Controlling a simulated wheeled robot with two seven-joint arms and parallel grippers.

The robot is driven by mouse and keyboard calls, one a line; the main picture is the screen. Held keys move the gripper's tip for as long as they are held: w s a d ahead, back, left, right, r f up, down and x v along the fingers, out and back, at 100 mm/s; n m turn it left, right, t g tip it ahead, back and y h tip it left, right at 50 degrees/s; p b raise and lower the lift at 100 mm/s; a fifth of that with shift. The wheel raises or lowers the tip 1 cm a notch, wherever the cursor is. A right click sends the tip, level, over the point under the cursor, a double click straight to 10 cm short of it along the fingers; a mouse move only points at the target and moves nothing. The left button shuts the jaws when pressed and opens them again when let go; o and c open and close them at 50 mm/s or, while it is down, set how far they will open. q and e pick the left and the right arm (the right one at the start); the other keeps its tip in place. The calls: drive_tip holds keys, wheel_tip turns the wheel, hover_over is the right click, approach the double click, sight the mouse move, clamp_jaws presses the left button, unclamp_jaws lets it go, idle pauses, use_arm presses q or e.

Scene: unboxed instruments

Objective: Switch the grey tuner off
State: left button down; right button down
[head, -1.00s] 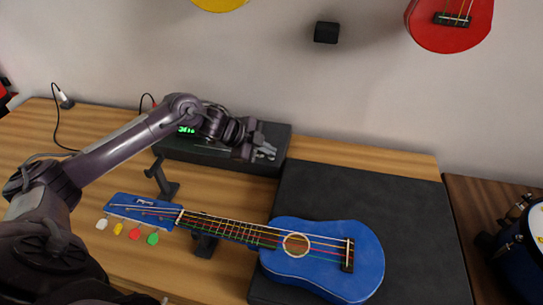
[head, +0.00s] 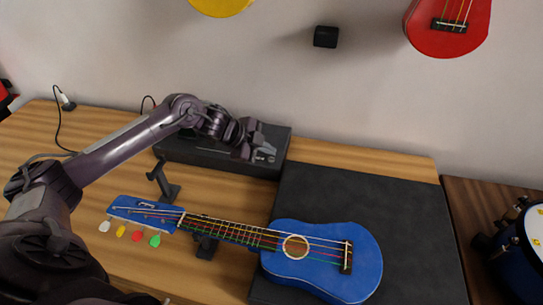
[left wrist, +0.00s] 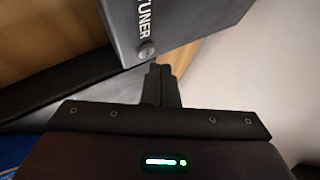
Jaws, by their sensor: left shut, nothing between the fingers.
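The grey tuner (head: 200,156) is a long dark box at the back of the table, against the wall. My left arm crosses in front of it and hides part of its face. My left gripper (head: 258,149) is shut and empty at the tuner's right end. In the left wrist view the tuner (left wrist: 190,22) shows the word TUNER and a small round button (left wrist: 146,50). The shut fingertips (left wrist: 160,76) are close to this button; I cannot tell whether they touch the tuner. No green display shows on the tuner now.
A blue ukulele (head: 325,271) lies in front, its body on a dark mat (head: 405,215) and its neck over small black stands (head: 163,183). Several coloured picks (head: 137,237) lie beside its headstock. A drum (head: 528,240) stands at the right. Red (head: 447,38) and yellow instruments hang above.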

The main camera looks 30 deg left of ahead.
use_arm(q)
wheel_tip(320, 180, up, 6)
drive_tip(key=p, duration=0.5)
drive_tip(key=shift+f, duration=0.1)
idle(0.6)
